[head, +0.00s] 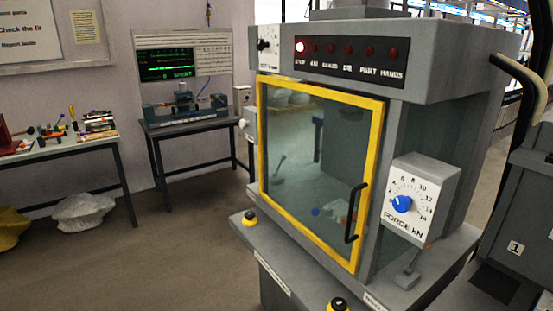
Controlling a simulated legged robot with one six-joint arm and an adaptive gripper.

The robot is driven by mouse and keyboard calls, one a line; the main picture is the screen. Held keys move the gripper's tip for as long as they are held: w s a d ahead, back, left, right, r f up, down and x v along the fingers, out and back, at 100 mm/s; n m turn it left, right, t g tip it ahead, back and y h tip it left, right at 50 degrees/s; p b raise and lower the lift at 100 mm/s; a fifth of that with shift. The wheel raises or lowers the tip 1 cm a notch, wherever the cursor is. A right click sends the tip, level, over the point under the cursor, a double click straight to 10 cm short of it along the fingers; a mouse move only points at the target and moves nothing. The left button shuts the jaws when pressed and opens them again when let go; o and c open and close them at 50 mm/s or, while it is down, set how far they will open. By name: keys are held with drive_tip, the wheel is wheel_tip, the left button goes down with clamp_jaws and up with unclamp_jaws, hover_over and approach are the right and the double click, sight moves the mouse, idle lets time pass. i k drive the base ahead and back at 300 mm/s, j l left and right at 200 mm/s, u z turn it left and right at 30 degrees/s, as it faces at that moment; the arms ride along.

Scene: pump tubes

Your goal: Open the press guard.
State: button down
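The press (460,75) stands right of centre in the head view. Its guard (378,165) is a clear panel in a yellow frame on the front of the press. The guard looks shut. A black upright handle (356,212) sits at the guard's lower right. Behind the panel are a dark lever-like part and some small objects, one of them blue, seen dimly. My gripper is not in view, so I cannot see its state.
A box with a blue dial (402,203) marked FORCE kN juts out right of the guard. Yellow-and-black buttons (249,218) sit on the press's front ledge. A grey cabinet (515,215) stands close at right. A bench with a screen (165,64) stands behind left.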

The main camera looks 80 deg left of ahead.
sight(378, 107)
drive_tip(key=u, duration=2.8)
drive_tip(key=i+l, duration=0.55)
drive_tip(key=i, duration=0.15)
